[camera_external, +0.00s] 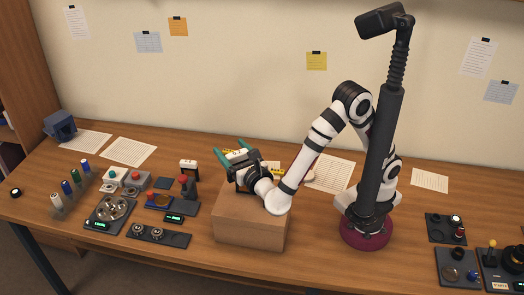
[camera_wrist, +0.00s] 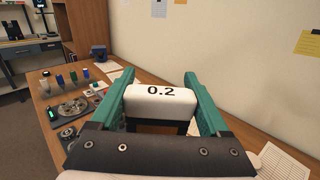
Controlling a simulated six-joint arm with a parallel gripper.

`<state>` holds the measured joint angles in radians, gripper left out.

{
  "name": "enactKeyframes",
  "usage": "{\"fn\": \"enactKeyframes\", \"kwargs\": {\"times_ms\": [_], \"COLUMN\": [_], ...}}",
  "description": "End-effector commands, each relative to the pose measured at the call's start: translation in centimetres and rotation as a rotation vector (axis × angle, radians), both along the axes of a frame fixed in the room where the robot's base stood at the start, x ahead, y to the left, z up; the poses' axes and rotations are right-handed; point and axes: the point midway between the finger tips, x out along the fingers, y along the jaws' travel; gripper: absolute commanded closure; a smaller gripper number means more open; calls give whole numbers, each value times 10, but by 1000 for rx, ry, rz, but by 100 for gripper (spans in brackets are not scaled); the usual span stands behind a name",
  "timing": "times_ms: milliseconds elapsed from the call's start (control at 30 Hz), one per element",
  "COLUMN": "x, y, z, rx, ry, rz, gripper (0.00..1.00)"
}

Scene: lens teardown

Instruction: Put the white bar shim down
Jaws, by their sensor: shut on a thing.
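The white bar shim (camera_wrist: 160,102), marked "0.2", sits between the teal fingers of my gripper (camera_wrist: 158,95) in the wrist view. My gripper is shut on it, one finger at each end. In the external view my gripper (camera_external: 234,157) is above the left back part of a wooden block (camera_external: 250,232), its fingers pointing to the back left. The shim shows there only as a small pale patch between the fingers. My wrist partly hides the block top. A gap under the shim cannot be made out.
Left of the block stand a red-topped dark device (camera_external: 186,187), a tray of metal parts (camera_external: 112,210) and a dark tray with two round parts (camera_external: 158,235). Several coloured bottles (camera_external: 75,177) stand farther left. Yellow-marked items (camera_external: 278,169) lie behind my wrist. The table front is clear.

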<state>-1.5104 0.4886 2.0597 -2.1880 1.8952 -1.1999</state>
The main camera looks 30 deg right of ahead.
Motion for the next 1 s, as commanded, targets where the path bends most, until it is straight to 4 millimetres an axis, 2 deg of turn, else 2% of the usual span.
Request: {"fn": "enactKeyframes", "kwargs": {"times_ms": [33, 167, 300, 600, 1000], "x": [-16, -39, -42, -41, -41], "y": [8, 15, 16, 16, 16], "z": [-5, -15, -49, -108, -116], "rx": [-3, -4, -8, -4, -2], "ry": [-1, -4, -5, -5, -5], "rz": [21, 44, 45, 46, 46], "gripper": [76, 76, 76, 76, 76]}}
